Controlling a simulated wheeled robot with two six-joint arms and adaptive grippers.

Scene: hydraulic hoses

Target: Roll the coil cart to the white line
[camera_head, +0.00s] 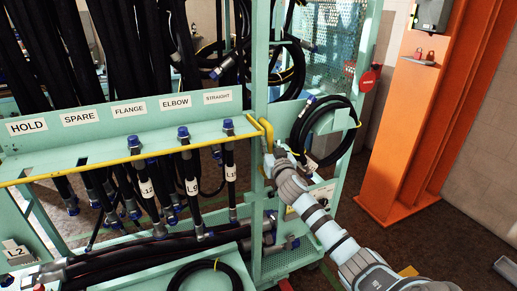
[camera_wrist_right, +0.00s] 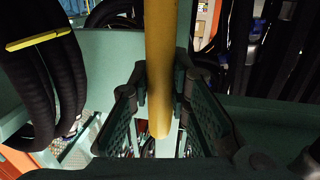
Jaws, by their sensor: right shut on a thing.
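The coil cart (camera_head: 259,60) is a pale green frame rack hung with black hoses, filling the left and middle of the head view. A yellow handle (camera_head: 267,133) stands at its right front post. My right gripper (camera_head: 271,152) reaches in from the lower right and is closed around this handle. In the right wrist view the yellow bar (camera_wrist_right: 159,45) runs between the two fingers of the gripper (camera_wrist_right: 161,92). My left gripper is not in view. I see no white line on the visible floor.
A label rail (camera_head: 120,113) reads HOLD, SPARE, FLANGE, ELBOW and STRAIGHT. A coiled black hose (camera_head: 345,147) hangs on the cart's right side. An orange column (camera_head: 420,125) stands to the right. Dark floor (camera_head: 440,245) lies open at the lower right.

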